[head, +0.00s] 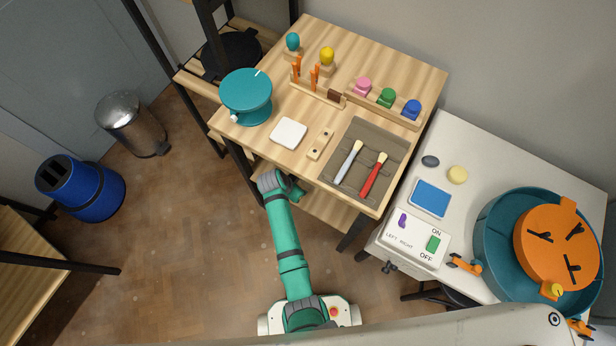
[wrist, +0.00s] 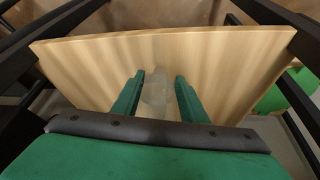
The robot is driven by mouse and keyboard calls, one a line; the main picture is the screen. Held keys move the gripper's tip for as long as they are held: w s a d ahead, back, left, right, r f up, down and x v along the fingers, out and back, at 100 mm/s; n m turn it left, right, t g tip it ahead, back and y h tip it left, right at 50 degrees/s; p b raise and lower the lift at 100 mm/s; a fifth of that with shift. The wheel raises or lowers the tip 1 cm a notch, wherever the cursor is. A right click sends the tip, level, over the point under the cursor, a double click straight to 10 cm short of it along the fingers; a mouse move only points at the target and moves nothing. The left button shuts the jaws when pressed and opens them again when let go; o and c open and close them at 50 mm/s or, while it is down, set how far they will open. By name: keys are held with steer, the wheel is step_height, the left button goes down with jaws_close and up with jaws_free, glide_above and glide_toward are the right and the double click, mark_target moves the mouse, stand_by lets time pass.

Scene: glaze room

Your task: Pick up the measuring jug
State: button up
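A clear, faint vessel (wrist: 157,92), which looks like the measuring jug, stands on a pale wooden shelf (wrist: 90,62) in the wrist view. Its outline and handle are hard to make out. My gripper (wrist: 160,76) is open, with one green finger on each side of the vessel. I cannot tell whether either finger touches it. In the head view my green arm reaches to the front edge of the wooden table (head: 262,146). My gripper and the jug are hidden there by the arm and tabletop.
Dark frame bars (wrist: 75,18) flank the shelf closely. The tabletop holds a teal wheel stand (head: 246,92), a white tile (head: 289,132), and a grey tray (head: 365,135) with brushes. A white bench (head: 470,135) stands at right.

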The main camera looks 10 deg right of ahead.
steer(key=shift+s+d, duration=0.1)
jaws_close()
steer(key=shift+r, duration=0.3)
steer(key=shift+r, duration=1.2)
steer(key=shift+s+r, duration=0.1)
steer(key=shift+r, duration=0.2)
steer(key=s+d+r, duration=0.5)
steer(key=s+r, duration=0.4)
steer(key=s, duration=0.3)
steer(key=shift+s+r, duration=0.2)
steer(key=shift+s, duration=0.1)
